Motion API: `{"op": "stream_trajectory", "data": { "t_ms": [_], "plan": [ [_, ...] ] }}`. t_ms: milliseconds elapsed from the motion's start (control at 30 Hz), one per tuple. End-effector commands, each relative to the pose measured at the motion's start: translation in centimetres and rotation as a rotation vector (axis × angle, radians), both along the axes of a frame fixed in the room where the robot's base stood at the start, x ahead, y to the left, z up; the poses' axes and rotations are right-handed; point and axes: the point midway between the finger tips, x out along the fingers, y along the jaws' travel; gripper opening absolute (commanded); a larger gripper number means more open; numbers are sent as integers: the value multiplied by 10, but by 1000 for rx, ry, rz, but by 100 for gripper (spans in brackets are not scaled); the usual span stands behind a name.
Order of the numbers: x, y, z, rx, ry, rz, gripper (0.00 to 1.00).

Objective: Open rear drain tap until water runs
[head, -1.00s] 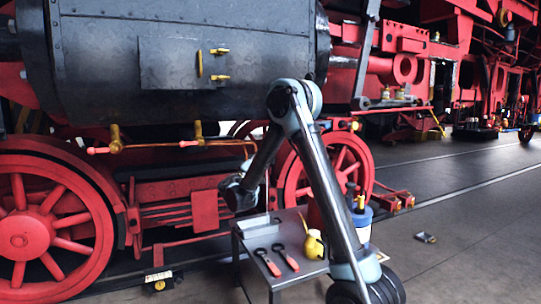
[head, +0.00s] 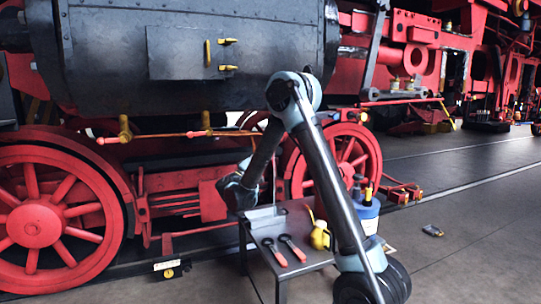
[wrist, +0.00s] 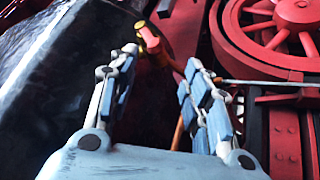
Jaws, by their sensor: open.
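Two brass drain taps with red-tipped handles hang under the dark cylinder in the head view, a left tap (head: 124,127) and a right tap (head: 206,122). I cannot tell which is the rear one. No water shows below either. My gripper (wrist: 161,59) is open and empty, its two blue-padded fingers spread. In the wrist view a brass tap (wrist: 141,26) with a red handle (wrist: 149,37) lies beyond the fingertips, between their lines and apart from them. In the head view my gripper end is dark and small, low in front of the red frame, right of and below the taps.
A small grey table (head: 264,224) holds two red-handled tools (head: 276,252) and a yellow oil can (head: 320,235). A blue container (head: 367,214) stands behind my arm. Red spoked wheels (head: 38,224) flank the taps. A copper pipe (head: 165,136) runs between the taps.

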Motion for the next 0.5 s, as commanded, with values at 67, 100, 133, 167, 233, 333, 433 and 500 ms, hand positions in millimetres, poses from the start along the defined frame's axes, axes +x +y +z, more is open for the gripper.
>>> {"op": "stream_trajectory", "data": {
  "t_ms": [67,100,133,167,233,333,433,500],
  "plan": [
    [1,2,1,27,-8,5,44],
    [1,4,3,57,-18,10,44],
    [1,6,4,88,-29,16,44],
    [2,9,6,125,-42,22,44],
    [3,17,10,237,-82,37,44],
    [2,30,19,430,-159,53,44],
    [-2,43,28,620,-242,54,44],
    [-7,52,35,737,-302,48,44]
  ]
}}
